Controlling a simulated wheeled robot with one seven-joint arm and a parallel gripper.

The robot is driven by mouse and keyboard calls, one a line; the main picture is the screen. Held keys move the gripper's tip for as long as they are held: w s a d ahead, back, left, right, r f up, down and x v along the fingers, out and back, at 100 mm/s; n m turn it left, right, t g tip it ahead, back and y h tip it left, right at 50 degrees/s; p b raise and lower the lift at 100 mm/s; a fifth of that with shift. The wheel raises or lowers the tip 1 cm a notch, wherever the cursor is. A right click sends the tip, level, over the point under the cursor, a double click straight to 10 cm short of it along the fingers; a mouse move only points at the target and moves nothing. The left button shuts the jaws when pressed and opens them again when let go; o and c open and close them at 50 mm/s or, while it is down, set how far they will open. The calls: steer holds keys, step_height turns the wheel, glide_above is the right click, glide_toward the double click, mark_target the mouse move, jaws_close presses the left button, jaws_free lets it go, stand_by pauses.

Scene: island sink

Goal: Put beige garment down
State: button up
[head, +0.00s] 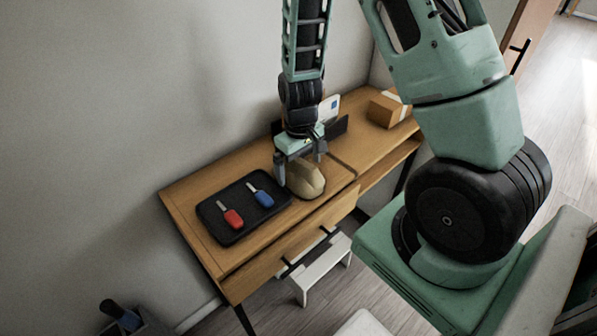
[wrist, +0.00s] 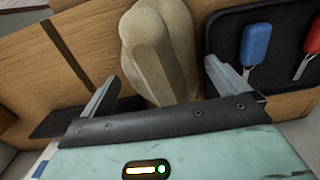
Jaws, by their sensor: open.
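The beige garment (head: 305,178), a rounded folded bundle, rests on the wooden desk (head: 190,190), just right of the black tray. My gripper (head: 300,165) is over the garment and points down, with its fingers apart. In the wrist view the garment (wrist: 160,50) lies between the open fingers of my gripper (wrist: 160,85), with a visible gap on each side. The garment's end nearest the palm is hidden behind the gripper's dark edge.
A black tray (head: 218,224) holds a red-handled tool (head: 233,218) and a blue-handled tool (head: 264,198). A cardboard box (head: 387,110) and a dark holder (head: 341,126) stand at the back right. The desk drawer (head: 300,240) has a dark handle. A white stool (head: 325,267) stands below.

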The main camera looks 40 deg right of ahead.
steer(key=c, duration=1.1)
steer(key=shift+c, duration=0.2)
